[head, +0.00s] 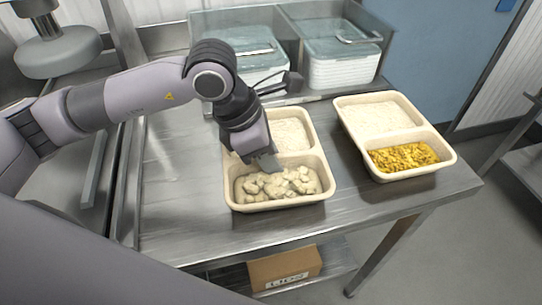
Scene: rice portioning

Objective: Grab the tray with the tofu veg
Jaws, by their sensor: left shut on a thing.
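A beige two-compartment tray (231,203) stands on the steel table. Its front compartment holds pale, lumpy tofu veg (279,184), and its back compartment holds white rice (290,135). My left gripper (266,163) points down over the left middle of this tray, by the divider, and is shut on the tray. The gripper covers part of the rim and divider, so the exact contact is hidden. My right gripper is not in view.
A second tray (433,138) with rice and a yellow filling stands to the right. Clear-sided bins (345,45) with stacked white containers stand at the back. The steel table (185,215) is bare at left and front. A cardboard box (284,267) is on the shelf below.

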